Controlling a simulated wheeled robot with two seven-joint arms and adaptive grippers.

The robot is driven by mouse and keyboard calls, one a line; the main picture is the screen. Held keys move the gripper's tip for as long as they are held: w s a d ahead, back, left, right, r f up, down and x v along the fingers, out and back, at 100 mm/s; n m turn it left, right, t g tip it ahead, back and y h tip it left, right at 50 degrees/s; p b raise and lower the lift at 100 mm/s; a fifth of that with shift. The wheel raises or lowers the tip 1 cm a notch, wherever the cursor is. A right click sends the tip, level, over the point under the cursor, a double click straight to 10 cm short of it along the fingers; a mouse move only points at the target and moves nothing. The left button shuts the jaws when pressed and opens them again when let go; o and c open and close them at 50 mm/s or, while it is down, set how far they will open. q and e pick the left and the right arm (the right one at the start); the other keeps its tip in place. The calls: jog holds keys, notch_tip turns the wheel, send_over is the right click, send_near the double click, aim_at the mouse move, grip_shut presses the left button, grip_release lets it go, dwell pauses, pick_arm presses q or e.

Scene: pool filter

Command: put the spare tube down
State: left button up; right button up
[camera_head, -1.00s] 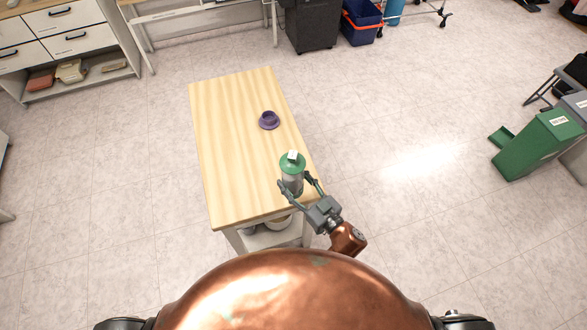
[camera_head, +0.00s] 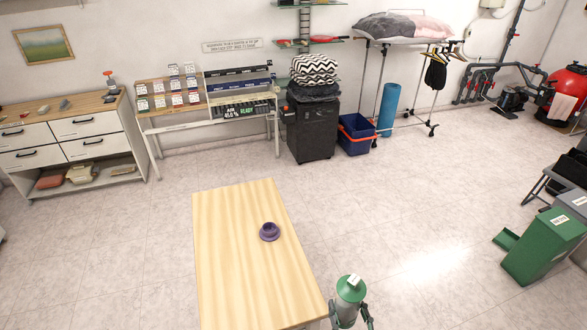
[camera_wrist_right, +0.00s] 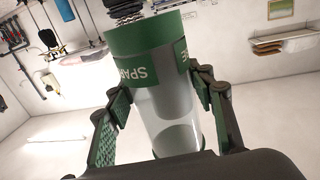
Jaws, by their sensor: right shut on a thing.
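The spare tube (camera_head: 346,305) is a clear cylinder with a green top band and a white label on top. In the head view it is just right of the table's near right corner, with its lower end cut off by the frame. My right gripper (camera_wrist_right: 160,102) is shut around the tube. In the right wrist view the tube (camera_wrist_right: 168,112) stands between the two green-padded fingers, and part of the lettering "SPARE" shows on its green band. My left gripper is not in view.
The light wooden table (camera_head: 235,265) is mostly bare. The floor between is clear.

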jog(key=s+d+m+h, duration=0.2)
jog(key=d+h, duration=0.1)
jog(key=d, duration=0.3)
jog(key=w+r, duration=0.4)
jog(key=r, duration=0.1)
jog(key=s+f, duration=0.4)
jog(key=f, duration=0.1)
jog(key=shift+s+f, duration=0.15)
jog(key=shift+f, duration=0.05)
jog(key=shift+d, duration=0.2)
